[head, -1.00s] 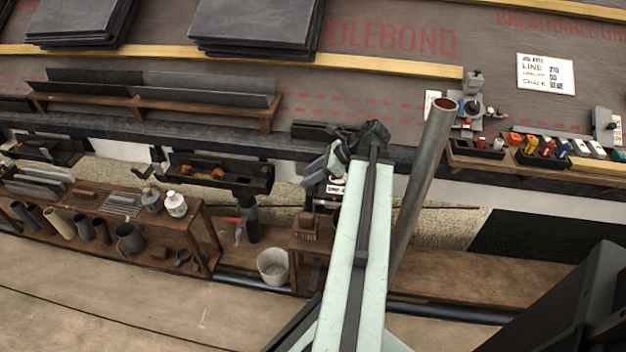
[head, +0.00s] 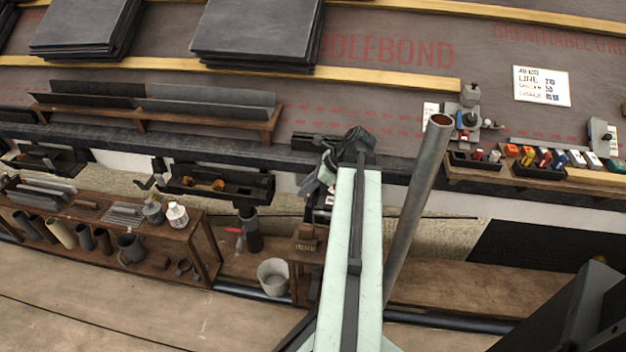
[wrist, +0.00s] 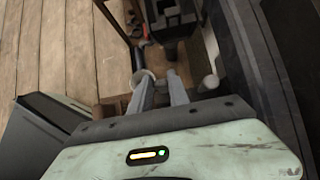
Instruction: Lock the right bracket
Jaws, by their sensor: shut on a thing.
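My gripper (wrist: 160,80) reaches forward in the wrist view with its two grey fingers close together. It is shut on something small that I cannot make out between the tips. In the head view my gripper (head: 316,186) hangs at the eave edge, partly hidden by my pale green arm. A dark part (head: 316,141), possibly the right bracket, lies at the eave just above it; my arm covers its right end. I cannot tell whether it is locked. A dark gutter piece (head: 218,186) with orange bits inside hangs to the left, apart from my gripper.
A wooden rack (head: 205,250) with pipes and bottles stands lower left. A pale bucket (head: 273,276) stands below my gripper. A grey downpipe (head: 415,205) stands upright right of my arm. Slate stacks (head: 258,35) lie on the roof. A tool ledge (head: 480,172) is at right.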

